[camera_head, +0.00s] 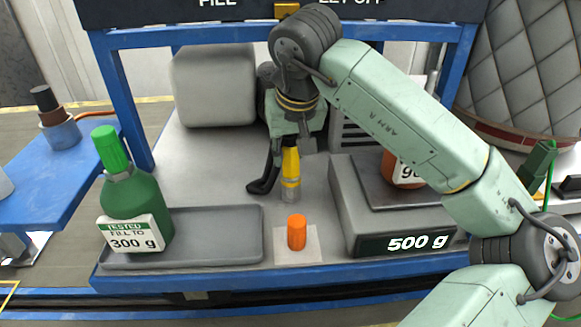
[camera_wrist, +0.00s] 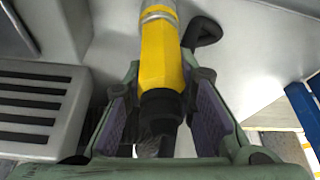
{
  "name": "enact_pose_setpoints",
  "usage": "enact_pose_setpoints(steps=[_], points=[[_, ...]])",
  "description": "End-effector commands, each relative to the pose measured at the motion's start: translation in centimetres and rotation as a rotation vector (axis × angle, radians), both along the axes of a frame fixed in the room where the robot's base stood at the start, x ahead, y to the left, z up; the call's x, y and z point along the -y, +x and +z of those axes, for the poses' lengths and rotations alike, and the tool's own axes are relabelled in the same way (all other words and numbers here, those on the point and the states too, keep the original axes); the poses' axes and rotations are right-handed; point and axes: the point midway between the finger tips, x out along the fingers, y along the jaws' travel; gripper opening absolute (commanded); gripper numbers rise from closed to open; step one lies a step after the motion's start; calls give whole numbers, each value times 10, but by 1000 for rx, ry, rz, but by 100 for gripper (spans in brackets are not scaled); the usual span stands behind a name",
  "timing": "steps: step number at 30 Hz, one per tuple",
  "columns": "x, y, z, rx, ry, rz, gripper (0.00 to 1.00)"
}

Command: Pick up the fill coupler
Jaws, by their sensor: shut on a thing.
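The fill coupler (camera_head: 291,168) is a yellow body with a grey metal end. It hangs upright, metal end down, over the middle of the bench in the head view. In the wrist view the coupler (camera_wrist: 162,55) runs between the two finger pads, with a black part nearest the wrist. My gripper (camera_head: 290,146) is above it, shut on its upper part. A black hose (camera_head: 265,178) curves beside the coupler on the left. I cannot tell whether the metal end touches the bench.
An orange cap (camera_head: 297,232) sits on a pale pad in front. At right, a scale (camera_head: 350,215) reading 500 g holds an orange bottle (camera_head: 390,168). A grey block (camera_head: 213,85) stands behind.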

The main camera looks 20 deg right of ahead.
Motion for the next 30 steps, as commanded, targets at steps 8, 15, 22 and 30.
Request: enact_pose_setpoints(steps=[8, 15, 22, 30], points=[[1, 0, 8, 1, -3, -2, 0], [1, 0, 54, 2, -5, -3, 0], [1, 0, 91, 1, -2, -2, 0], [1, 0, 101, 0, -2, -1, 0]])
